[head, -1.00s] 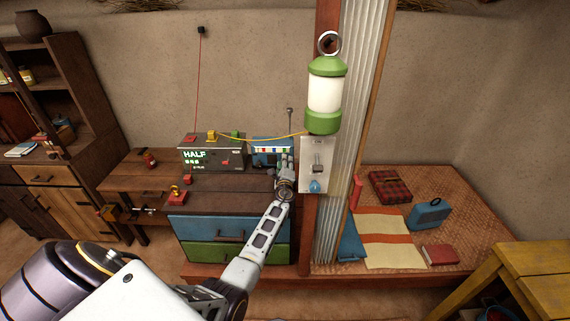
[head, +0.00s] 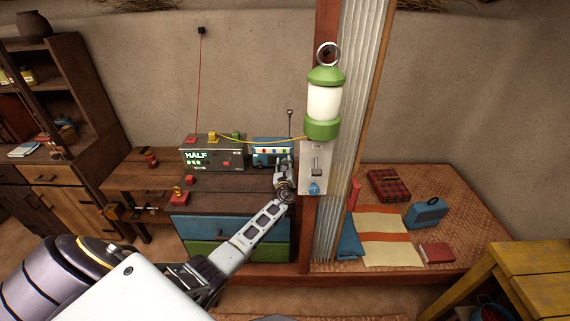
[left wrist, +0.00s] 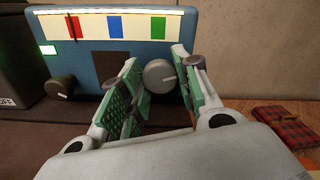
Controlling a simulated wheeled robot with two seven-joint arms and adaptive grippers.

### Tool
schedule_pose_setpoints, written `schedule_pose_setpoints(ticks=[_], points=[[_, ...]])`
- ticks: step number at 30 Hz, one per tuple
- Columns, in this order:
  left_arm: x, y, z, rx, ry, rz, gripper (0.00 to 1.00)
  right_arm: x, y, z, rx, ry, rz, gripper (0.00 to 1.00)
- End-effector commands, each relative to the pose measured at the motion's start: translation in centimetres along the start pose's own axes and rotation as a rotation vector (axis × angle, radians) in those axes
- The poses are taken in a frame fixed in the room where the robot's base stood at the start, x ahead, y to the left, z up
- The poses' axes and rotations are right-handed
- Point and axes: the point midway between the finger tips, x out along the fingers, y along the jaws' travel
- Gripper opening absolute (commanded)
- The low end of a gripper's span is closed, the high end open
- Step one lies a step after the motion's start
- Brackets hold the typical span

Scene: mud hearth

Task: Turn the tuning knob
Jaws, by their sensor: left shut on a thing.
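The blue radio (head: 267,150) stands on the chest top at the back; its front fills the upper left wrist view (left wrist: 110,45). A round grey knob (left wrist: 160,75) with a pale mark sits at the right of the radio's front, and a darker knob (left wrist: 62,91) at the left. My left gripper (head: 283,164) is at the radio, its green-padded fingers shut on the right-hand knob. In the head view the gripper hides that knob. My right gripper is not seen.
A grey box (head: 213,154) reading HALF stands left of the radio. A yellow cable runs from it toward the post with the green lantern (head: 323,102) and switch panel (head: 313,168), close right of my gripper. A woven platform (head: 455,205) lies further right.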

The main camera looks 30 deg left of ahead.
Motion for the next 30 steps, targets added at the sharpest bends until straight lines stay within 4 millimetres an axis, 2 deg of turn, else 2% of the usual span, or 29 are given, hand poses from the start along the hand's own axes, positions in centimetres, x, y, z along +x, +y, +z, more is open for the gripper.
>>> schedule_pose_setpoints(ticks=[6,18,19,24,30], points=[[-0.1,0.07,-0.23,0.058,0.004,0.001,0.08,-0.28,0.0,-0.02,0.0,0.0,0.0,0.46],[-0.1,0.09,-0.28,0.066,0.004,0.001,0.08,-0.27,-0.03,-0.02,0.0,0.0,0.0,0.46],[-0.11,0.09,-0.28,0.066,0.004,0.001,0.33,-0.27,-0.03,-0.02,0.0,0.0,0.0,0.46],[-0.07,0.05,-0.19,0.065,0.002,0.0,0.54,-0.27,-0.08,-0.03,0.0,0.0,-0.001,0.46],[-0.03,0.02,-0.1,0.065,0.001,0.0,0.54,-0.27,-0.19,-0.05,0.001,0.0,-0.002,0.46]])
